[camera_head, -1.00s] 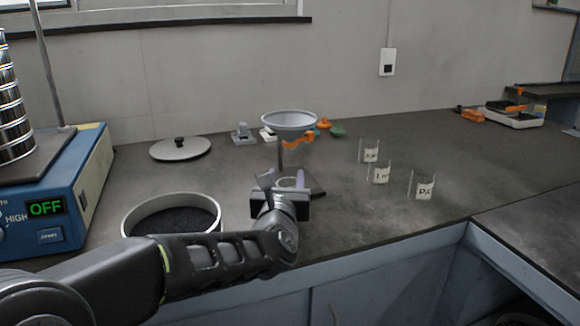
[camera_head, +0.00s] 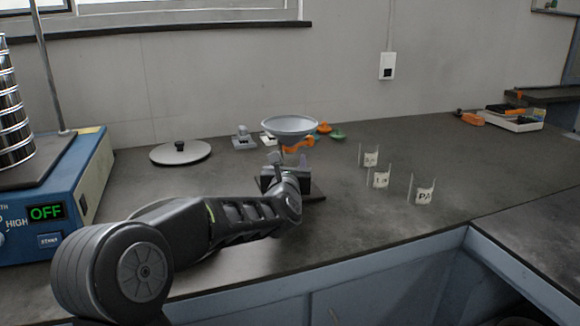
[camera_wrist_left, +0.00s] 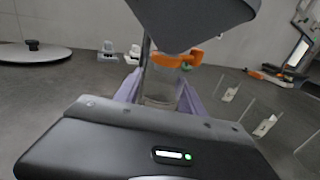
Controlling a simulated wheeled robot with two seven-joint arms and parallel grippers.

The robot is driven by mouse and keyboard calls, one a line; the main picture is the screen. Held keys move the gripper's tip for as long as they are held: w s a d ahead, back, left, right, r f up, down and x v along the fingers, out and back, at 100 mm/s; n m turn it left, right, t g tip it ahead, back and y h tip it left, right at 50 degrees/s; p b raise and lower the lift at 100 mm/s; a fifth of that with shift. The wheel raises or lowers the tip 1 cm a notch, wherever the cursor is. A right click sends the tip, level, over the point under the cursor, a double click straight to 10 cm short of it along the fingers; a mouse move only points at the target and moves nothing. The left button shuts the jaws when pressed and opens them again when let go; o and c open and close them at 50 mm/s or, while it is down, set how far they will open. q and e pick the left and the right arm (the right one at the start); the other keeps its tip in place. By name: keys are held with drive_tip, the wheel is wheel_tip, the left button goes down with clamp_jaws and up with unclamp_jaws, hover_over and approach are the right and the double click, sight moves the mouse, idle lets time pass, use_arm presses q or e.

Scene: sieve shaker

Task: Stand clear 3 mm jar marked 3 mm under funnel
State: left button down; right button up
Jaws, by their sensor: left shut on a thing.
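A clear jar (camera_wrist_left: 160,90) is between the purple fingers of my left gripper (camera_head: 289,160), which is shut on it. I cannot read a label on this jar. In the head view it is hidden behind the gripper. The grey funnel (camera_head: 289,128) is on a stand with an orange clamp (camera_head: 297,145). In the left wrist view the funnel (camera_wrist_left: 195,12) looms large above the jar and fingers. I cannot tell whether the jar is directly under the spout. My right gripper is out of view.
Several clear labelled jars stand to the right, including one marked PA (camera_head: 424,196). A blue shaker (camera_head: 88,195) reading OFF stands left with a sieve stack (camera_head: 12,120). A round lid (camera_head: 180,153) lies behind my arm.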

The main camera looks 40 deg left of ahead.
use_arm(q)
drive_tip(key=shift+w+a+f, duration=0.15)
drive_tip(key=shift+w+f, duration=0.05)
drive_tip(key=shift+f, duration=0.55)
drive_tip(key=shift+f+b, duration=0.2)
drive_tip(key=shift+b, duration=0.3)
drive_tip(key=c, duration=0.7)
unclamp_jaws()
drive_tip(key=shift+s+r+p, duration=0.1)
drive_tip(key=shift+r+p, duration=0.15)
drive_tip(key=shift+p, duration=0.1)
drive_tip(key=v, duration=1.1)
drive_tip(key=shift+s+d+f, duration=0.15)
drive_tip(key=shift+s+d, duration=0.15)
drive_tip(key=shift+s, duration=0.05)
